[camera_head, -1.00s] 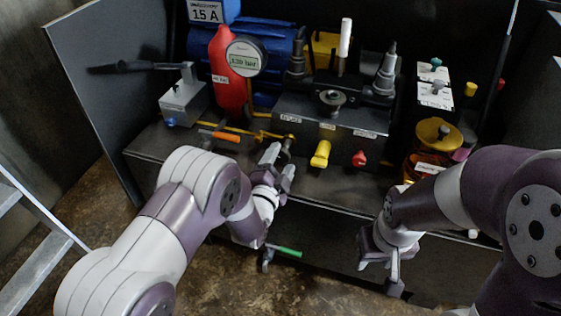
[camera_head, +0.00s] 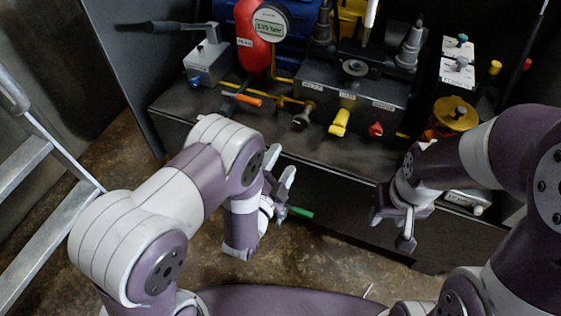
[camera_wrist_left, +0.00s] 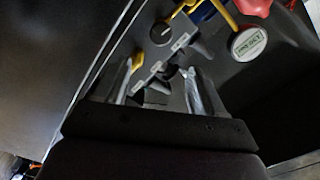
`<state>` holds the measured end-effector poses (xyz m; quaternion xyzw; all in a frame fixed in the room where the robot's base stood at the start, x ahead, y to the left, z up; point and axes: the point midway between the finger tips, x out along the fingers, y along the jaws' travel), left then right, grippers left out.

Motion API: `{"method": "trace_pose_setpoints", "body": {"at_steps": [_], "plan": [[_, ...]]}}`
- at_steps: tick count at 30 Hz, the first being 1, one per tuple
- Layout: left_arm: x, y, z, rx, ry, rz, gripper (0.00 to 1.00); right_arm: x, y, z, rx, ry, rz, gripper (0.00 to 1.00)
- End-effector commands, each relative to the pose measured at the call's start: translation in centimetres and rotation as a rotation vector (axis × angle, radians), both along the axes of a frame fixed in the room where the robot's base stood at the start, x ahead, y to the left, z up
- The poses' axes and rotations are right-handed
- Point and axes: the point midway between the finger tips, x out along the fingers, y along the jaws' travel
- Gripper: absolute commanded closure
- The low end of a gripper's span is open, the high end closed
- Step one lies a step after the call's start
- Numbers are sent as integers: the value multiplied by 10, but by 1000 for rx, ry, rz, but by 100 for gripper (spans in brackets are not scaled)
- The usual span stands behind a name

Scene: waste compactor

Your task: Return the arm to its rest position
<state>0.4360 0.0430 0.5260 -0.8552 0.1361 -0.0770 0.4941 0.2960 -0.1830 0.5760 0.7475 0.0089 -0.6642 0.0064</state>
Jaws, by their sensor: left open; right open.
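My left gripper (camera_head: 281,172) is open and empty, in front of the bench's front edge and pointing up toward it. Its two pale fingers (camera_wrist_left: 158,70) stand apart in the left wrist view, with nothing between them. The left arm is bent, its elbow at the lower left of the head view. My right gripper (camera_head: 391,232) hangs open and empty in front of the bench's right part, pointing down.
The bench (camera_head: 330,155) carries a grey block with a yellow knob (camera_head: 340,122) and red knob (camera_head: 376,129), a red cylinder (camera_head: 252,48), a gauge (camera_head: 272,22) and an orange-handled lever (camera_head: 247,99). A green handle (camera_head: 300,212) is close to my left gripper. A ladder (camera_head: 40,185) stands left.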

Motion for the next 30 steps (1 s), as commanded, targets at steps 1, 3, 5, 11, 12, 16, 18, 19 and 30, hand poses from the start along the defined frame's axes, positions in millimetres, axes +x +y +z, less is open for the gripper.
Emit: {"method": "trace_pose_setpoints", "body": {"at_steps": [1,3,5,11,12,16,18,19,30], "plan": [[0,0,0,0,0,0,30,0,0,0,0,0,0,54],[0,0,0,0,0,0,30,0,0,0,0,0,0,54],[0,0,0,0,0,0,30,0,0,0,0,0,0,54],[0,0,-10,-42,63,2,30,0,0,0,0,0,0,54],[-2,1,-26,-65,153,8,30,0,0,0,0,0,0,54],[-33,10,-95,-151,663,99,30,0,0,1,0,0,0,54],[-53,22,-104,-213,941,227,30,0,0,4,0,0,0,54],[-62,29,-103,-238,1043,290,30,0,0,6,0,0,0,54],[-163,118,41,-494,1593,973,30,0,0,27,0,0,0,54]]}}
